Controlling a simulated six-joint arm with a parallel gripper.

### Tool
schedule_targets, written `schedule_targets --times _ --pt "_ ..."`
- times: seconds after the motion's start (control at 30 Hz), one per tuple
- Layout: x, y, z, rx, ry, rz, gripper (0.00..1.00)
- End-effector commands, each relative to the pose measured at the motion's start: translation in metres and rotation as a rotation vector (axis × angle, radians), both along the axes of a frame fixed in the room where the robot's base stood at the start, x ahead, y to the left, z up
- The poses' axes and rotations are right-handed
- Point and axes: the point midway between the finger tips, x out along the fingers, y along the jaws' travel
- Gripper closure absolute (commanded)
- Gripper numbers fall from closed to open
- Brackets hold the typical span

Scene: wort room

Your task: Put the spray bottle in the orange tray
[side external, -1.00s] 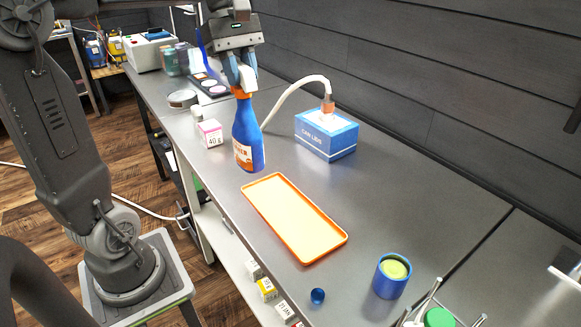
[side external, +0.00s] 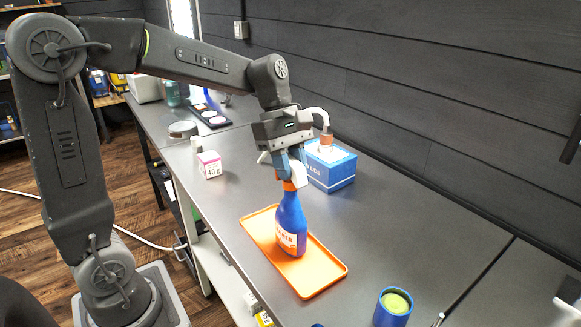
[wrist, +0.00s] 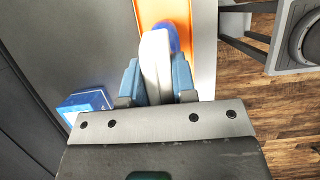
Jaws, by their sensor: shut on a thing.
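The spray bottle (side external: 291,222) is blue with an orange neck, a white head and a white-orange label. My gripper (side external: 291,178) is shut on its head and holds it upright. In the side view the bottle stands out over the orange tray (side external: 322,272); I cannot tell whether its base touches the tray floor. In the wrist view the white head (wrist: 156,62) sits between the fingers of my gripper (wrist: 157,80). The blue body (wrist: 174,38) shows partly beyond it, with the tray's orange edge (wrist: 150,12) around it.
A blue box (side external: 328,168) stands behind the bottle, partly hidden by my gripper. A small pink-white box (side external: 209,165) is left of the tray. A blue open can (side external: 392,307) stands at the front right.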

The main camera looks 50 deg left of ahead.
Motion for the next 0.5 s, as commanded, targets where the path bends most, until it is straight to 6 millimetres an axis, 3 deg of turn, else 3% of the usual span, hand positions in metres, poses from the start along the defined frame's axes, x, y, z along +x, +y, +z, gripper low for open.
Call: schedule_targets --times 0.47,0.5 --pt "0.0002 0.0002 -0.0085 -0.001 -0.002 0.001 1.00" --pt "0.0000 0.0003 -0.0092 0.000 -0.001 0.000 0.72"
